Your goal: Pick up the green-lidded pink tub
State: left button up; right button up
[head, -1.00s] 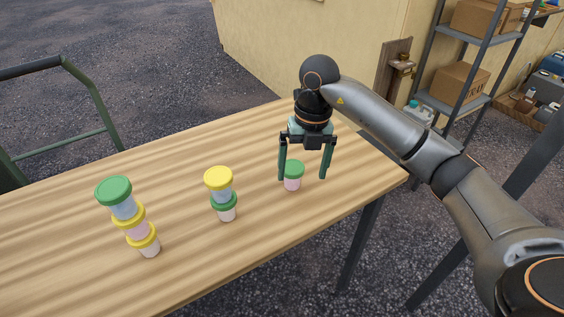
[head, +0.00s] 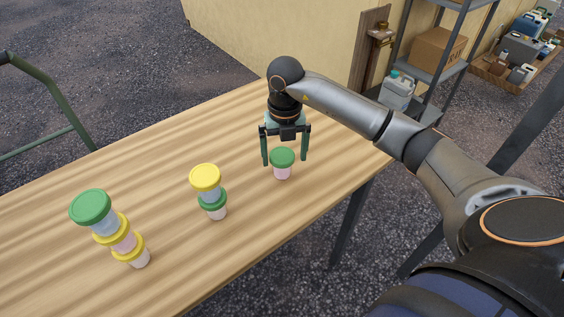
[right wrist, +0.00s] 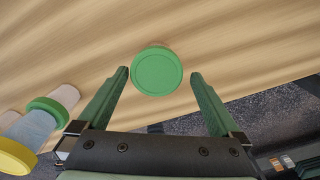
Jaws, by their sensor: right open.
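The green-lidded pink tub (head: 283,172) stands upright on the wooden table, near its right end. In the right wrist view its round green lid (right wrist: 157,71) shows from above, just beyond and between the two fingertips. My right gripper (head: 285,162) is open and empty. In the head view its fingers hang on either side of the tub and a little behind it. In the right wrist view (right wrist: 159,74) the fingertips are apart from the lid, with a gap on each side. My left gripper is not in view.
A stack of two tubs (head: 212,205), yellow lid over green, stands left of the pink tub. A leaning-looking stack of three tubs (head: 126,240) stands farther left. The wooden table (head: 150,150) is otherwise clear. A metal shelf (head: 433,72) stands beyond its right end.

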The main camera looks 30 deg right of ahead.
notch_tip(320, 180, down, 4)
jog(key=shift+w+a+f, duration=0.1)
jog(key=shift+a+f, duration=0.05)
jog(key=shift+f, duration=0.1)
jog(key=c, duration=1.3)
jog(key=shift+r, duration=0.1)
